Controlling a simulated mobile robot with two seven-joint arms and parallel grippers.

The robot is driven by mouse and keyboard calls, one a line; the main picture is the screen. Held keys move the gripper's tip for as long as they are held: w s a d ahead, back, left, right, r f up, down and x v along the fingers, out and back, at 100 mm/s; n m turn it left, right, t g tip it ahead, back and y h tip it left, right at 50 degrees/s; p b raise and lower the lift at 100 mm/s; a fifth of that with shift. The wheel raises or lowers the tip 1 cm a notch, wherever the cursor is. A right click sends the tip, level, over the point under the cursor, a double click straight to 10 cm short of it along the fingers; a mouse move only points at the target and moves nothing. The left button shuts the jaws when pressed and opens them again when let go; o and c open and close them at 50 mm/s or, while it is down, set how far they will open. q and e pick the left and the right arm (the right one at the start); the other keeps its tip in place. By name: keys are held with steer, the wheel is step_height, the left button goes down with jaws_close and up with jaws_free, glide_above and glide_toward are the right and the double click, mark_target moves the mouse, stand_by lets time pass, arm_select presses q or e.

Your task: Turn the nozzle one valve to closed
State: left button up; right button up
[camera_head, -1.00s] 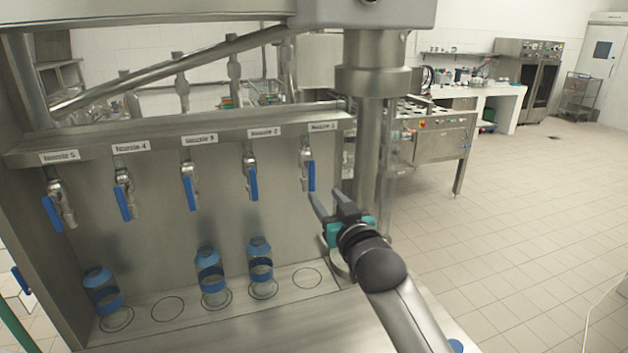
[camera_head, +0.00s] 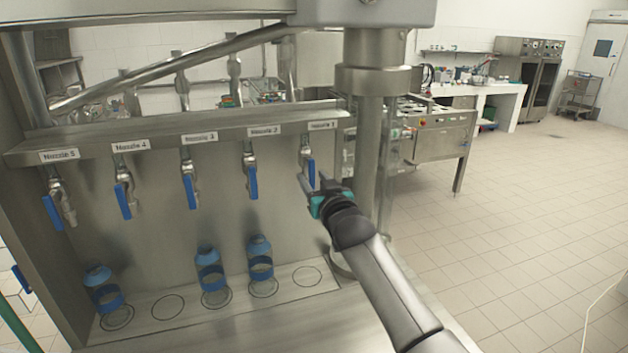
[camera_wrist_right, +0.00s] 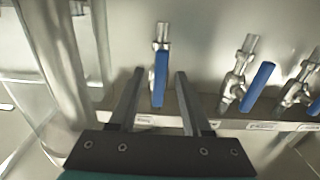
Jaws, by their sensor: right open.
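The nozzle one valve (camera_head: 306,160) hangs under the label "Nozzle 1" at the right end of the row. Its blue handle (camera_head: 311,170) points straight down. My right gripper (camera_head: 315,184) is open at the lower end of this handle, with its fingers pointing toward the valve. In the right wrist view the blue handle (camera_wrist_right: 161,78) appears between the two spread fingers, with a gap on each side. I cannot tell how far the handle reaches in depth between them. My left gripper is not in view.
Several other valves with blue handles, such as the nozzle two valve (camera_head: 252,180), hang to the left. Blue-banded bottles (camera_head: 260,258) stand on the tray (camera_head: 325,287) below. A thick steel column (camera_head: 370,150) rises just right of nozzle one.

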jaws_close()
stand_by(0.4)
